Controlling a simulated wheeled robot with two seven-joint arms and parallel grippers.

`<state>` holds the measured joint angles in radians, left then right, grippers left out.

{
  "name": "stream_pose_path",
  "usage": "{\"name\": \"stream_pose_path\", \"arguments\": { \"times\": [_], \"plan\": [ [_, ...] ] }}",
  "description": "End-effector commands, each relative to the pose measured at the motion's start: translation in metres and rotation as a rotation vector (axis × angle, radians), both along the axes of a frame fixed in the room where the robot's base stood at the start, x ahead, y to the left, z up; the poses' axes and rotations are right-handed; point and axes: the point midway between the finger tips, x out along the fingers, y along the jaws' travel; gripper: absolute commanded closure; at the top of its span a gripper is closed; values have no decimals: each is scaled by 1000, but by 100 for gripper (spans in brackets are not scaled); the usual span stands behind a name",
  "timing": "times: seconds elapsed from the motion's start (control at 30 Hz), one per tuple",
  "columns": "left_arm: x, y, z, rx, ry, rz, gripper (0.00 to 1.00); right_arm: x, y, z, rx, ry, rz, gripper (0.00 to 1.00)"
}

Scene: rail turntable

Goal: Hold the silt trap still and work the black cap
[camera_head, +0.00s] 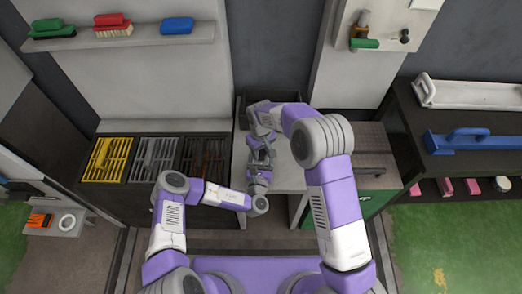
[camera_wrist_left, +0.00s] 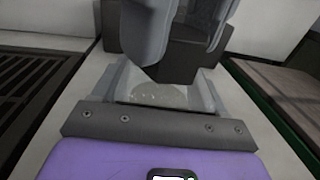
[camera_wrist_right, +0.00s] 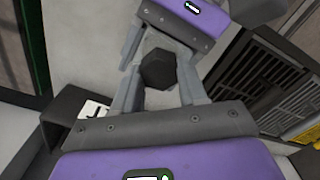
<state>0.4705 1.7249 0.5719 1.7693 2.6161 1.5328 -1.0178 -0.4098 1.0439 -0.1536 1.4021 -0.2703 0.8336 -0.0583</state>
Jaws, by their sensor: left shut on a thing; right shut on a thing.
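My left gripper (camera_head: 259,153) is over the pale bench in front of me. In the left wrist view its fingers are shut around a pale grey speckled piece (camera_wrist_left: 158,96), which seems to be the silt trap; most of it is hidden. My right gripper (camera_head: 263,133) reaches in from the far side, directly above and facing the left one. In the right wrist view its fingers are shut on the black cap (camera_wrist_right: 158,69), a dark six-sided piece. The two grippers hide both objects in the head view.
A dark bin (camera_head: 253,97) stands behind the grippers. Yellow, grey and dark slotted grates (camera_head: 107,159) lie to the left. A dark grey platform (camera_head: 362,150) is to the right. Brushes (camera_head: 113,25) sit on a wall shelf. A blue-handled float (camera_head: 468,139) lies far right.

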Motion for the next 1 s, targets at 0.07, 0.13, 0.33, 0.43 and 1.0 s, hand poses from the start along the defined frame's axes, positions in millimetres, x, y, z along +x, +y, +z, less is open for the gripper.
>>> {"name": "stream_pose_path", "arguments": {
  "times": [0.07,0.13,0.33,0.43,1.0],
  "plan": [
    [0,0,-1,1,3,0,82,0,0,0,2,0,121,90],
    [0,0,-1,1,3,0,82,0,0,0,2,0,222,90],
    [0,0,-1,1,3,-1,82,0,0,0,0,-1,371,90],
    [0,0,-1,1,3,-1,82,0,0,0,-1,0,375,90],
    [-1,0,-1,1,3,-1,82,0,0,-1,1,0,843,90]
  ]
}}
